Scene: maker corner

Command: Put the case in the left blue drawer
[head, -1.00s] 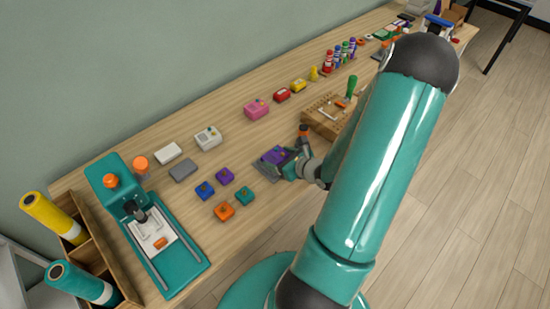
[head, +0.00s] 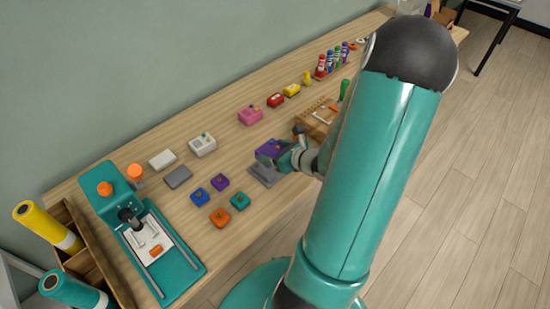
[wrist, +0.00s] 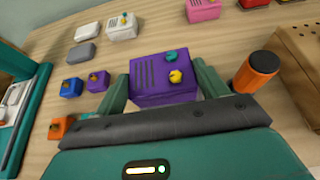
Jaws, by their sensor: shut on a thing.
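In the head view my gripper (head: 284,153) holds the case just above a grey base (head: 266,174) on the workbench; the exact gap is hard to judge. No blue drawer shows in either view.
Small blue (head: 200,197), purple (head: 220,182), teal (head: 238,202) and orange (head: 220,218) blocks lie left of my gripper. White and grey boxes, a pink box (head: 250,115) and a wooden block (head: 318,118) stand nearby. A teal press (head: 170,262) is at the left end.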

